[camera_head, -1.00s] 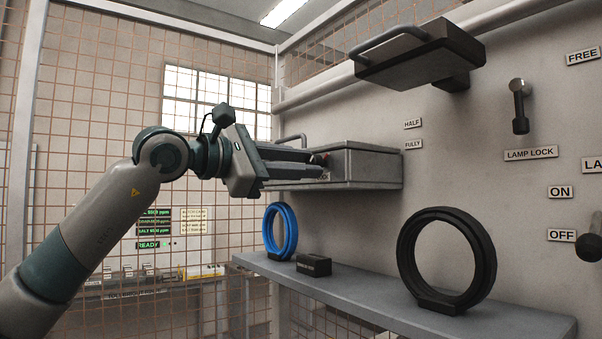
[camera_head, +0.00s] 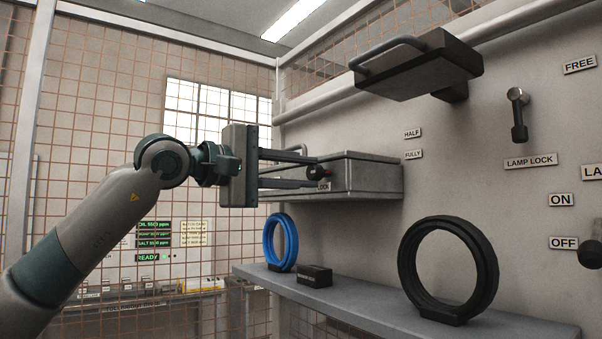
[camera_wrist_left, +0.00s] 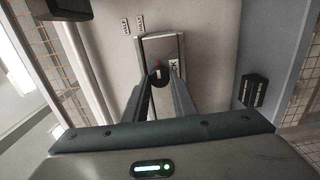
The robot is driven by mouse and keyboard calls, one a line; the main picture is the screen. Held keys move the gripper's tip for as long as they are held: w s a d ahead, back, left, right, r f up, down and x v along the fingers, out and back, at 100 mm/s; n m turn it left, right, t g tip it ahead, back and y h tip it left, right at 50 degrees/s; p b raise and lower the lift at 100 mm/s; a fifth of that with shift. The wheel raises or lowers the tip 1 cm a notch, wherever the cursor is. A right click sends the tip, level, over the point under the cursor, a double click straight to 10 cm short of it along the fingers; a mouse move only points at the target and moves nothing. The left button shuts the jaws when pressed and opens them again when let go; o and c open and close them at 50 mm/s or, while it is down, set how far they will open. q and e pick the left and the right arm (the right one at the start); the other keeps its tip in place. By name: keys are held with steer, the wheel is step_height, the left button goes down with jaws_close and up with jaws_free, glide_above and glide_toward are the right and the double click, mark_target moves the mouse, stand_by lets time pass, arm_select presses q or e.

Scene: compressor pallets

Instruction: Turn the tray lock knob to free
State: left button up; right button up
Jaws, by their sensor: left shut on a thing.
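The tray lock knob (camera_head: 319,172) is a small dark round knob on the front of the grey tray box (camera_head: 365,175), above a LOCK label (camera_head: 323,187). In the left wrist view the dark knob (camera_wrist_left: 159,79) has a red mark pointing up and sits between the two fingertips. My left gripper (camera_head: 316,170) is shut on the knob, with one finger above it and one below in the head view. The left gripper (camera_wrist_left: 161,77) also shows in the left wrist view. My right gripper is out of view.
A shelf (camera_head: 350,305) below carries a blue ring (camera_head: 281,242), a small black block (camera_head: 314,275) and a large black ring (camera_head: 448,270). A dark handled unit (camera_head: 420,65) juts from the wall above. A lamp lock lever (camera_head: 518,115) is at right.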

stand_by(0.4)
arm_select(q)
steer(key=o, duration=1)
steer(key=shift+o, duration=0.2)
steer(key=shift+s+a, duration=0.1)
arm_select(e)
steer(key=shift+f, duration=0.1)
arm_select(q)
steer(key=shift+s+a+f+b, duration=0.1)
steer(key=shift+s+a+b, duration=0.2)
steer(key=shift+a+b, duration=0.15)
steer(key=b+v, duration=0.5)
steer(key=v, duration=1.1)
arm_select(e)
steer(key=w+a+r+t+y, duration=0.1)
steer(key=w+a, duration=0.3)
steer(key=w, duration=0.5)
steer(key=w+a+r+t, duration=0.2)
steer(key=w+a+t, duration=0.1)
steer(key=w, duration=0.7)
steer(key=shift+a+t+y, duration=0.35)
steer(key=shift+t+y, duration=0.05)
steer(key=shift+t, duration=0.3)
